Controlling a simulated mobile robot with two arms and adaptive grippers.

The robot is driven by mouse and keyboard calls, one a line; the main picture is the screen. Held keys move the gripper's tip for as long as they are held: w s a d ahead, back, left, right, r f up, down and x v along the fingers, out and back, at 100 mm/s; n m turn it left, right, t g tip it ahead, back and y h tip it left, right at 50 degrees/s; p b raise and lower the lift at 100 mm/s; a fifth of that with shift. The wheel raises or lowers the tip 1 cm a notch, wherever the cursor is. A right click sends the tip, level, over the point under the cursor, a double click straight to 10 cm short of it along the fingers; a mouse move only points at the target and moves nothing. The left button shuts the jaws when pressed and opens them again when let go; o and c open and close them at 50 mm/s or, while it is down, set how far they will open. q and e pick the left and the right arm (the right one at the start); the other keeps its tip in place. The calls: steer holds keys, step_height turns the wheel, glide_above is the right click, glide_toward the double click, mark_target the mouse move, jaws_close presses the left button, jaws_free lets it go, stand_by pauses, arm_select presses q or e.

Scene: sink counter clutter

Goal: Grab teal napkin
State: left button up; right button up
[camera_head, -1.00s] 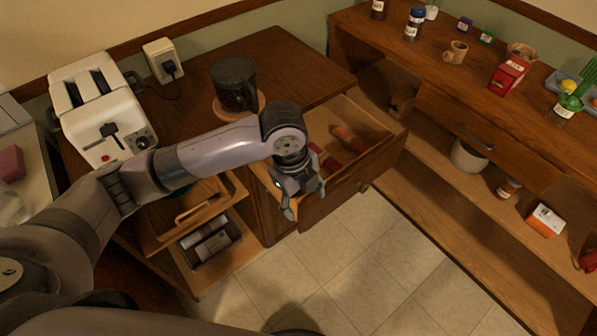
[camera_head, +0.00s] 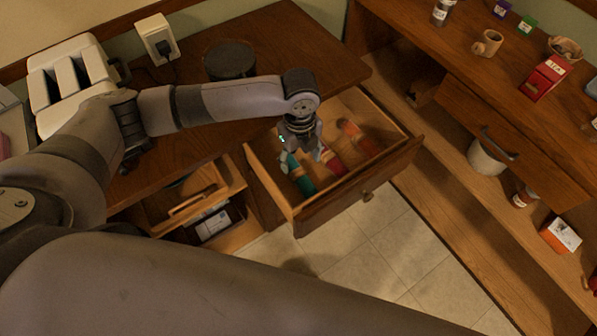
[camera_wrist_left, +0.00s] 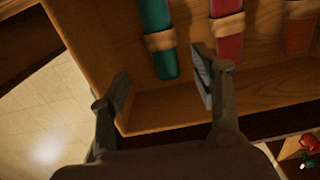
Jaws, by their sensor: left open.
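The teal napkin (camera_head: 302,182) is rolled up and lies in the open drawer (camera_head: 342,191), at the drawer's left side. In the left wrist view the napkin (camera_wrist_left: 154,14) has a tan band around it, and its near end lies between the lines of the two fingers. My left gripper (camera_head: 300,158) is open and empty over the drawer, hiding part of the napkin. In the left wrist view the gripper (camera_wrist_left: 163,79) has one finger on each side of the napkin's near end, apart from it. My right gripper is not in view.
A red rolled napkin (camera_head: 332,162) and an orange-brown one (camera_head: 355,135) lie to the right in the same drawer. The drawer walls stand close around the gripper.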

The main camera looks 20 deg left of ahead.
mark_target(301, 176)
arm_select(q)
step_height(301, 176, down, 3)
steer(key=shift+w+f, duration=0.1)
steer(key=shift+w, duration=0.05)
steer(key=shift+f, duration=0.45)
steer(key=shift+f+p, duration=0.3)
step_height(301, 176, down, 4)
steer(key=shift+d+r+p, duration=0.15)
steer(key=shift+p, duration=0.3)
steer(key=shift+f, duration=0.45)
steer(key=c, duration=1.2)
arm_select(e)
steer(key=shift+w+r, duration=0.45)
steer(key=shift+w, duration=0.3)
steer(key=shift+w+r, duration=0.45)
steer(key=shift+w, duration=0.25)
